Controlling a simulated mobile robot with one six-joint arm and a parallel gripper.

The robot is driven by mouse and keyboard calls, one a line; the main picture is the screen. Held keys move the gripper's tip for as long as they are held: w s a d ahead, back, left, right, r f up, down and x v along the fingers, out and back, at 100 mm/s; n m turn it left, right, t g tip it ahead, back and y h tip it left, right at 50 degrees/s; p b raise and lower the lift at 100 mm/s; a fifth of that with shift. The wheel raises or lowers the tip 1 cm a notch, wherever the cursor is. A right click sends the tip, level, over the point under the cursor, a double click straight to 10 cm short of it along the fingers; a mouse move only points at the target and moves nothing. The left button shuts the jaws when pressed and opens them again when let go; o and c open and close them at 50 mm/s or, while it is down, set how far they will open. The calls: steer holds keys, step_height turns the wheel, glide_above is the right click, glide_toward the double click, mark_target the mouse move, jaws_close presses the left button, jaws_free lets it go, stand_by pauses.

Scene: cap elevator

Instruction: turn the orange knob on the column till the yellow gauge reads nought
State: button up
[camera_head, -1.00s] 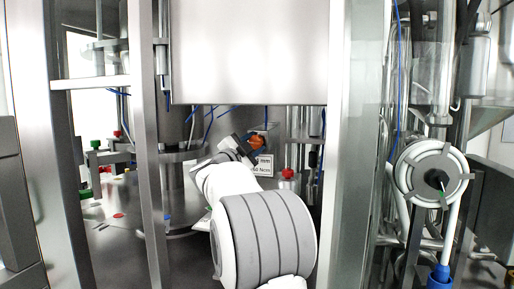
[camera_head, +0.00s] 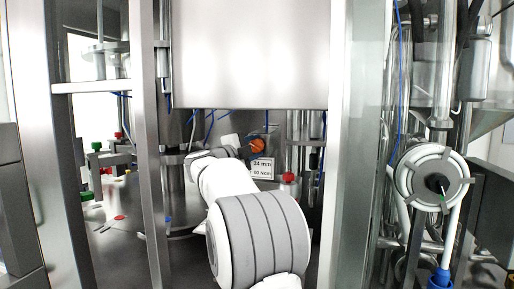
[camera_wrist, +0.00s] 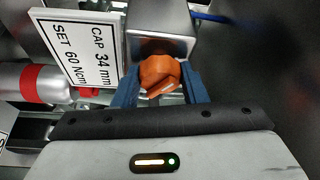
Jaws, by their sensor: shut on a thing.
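The orange knob (camera_wrist: 160,73) sits at the end of a grey metal block (camera_wrist: 160,30) in the wrist view. My gripper (camera_wrist: 160,92) has its two dark blue fingers on either side of the knob and is shut on it. A pale marker line shows on the knob's face. In the head view the orange knob (camera_head: 257,145) is small, just beyond the end of my arm, and my fingers cannot be made out there. I cannot pick out a yellow gauge or its reading in either view.
A white label (camera_wrist: 85,45) reading "CAP 34 mm, SET 60 Ncm" stands close left of the knob. A red-banded cylinder (camera_wrist: 42,83) lies further left. In the head view, steel posts (camera_head: 145,150) and a large metal panel (camera_head: 250,50) frame the opening around my arm.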

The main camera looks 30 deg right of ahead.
steer(key=shift+f, duration=0.25)
steer(key=o, duration=1)
steer(key=shift+s+r, duration=0.1)
steer(key=shift+r, duration=0.05)
steer(key=shift+c, duration=0.2)
steer(key=shift+a, duration=0.15)
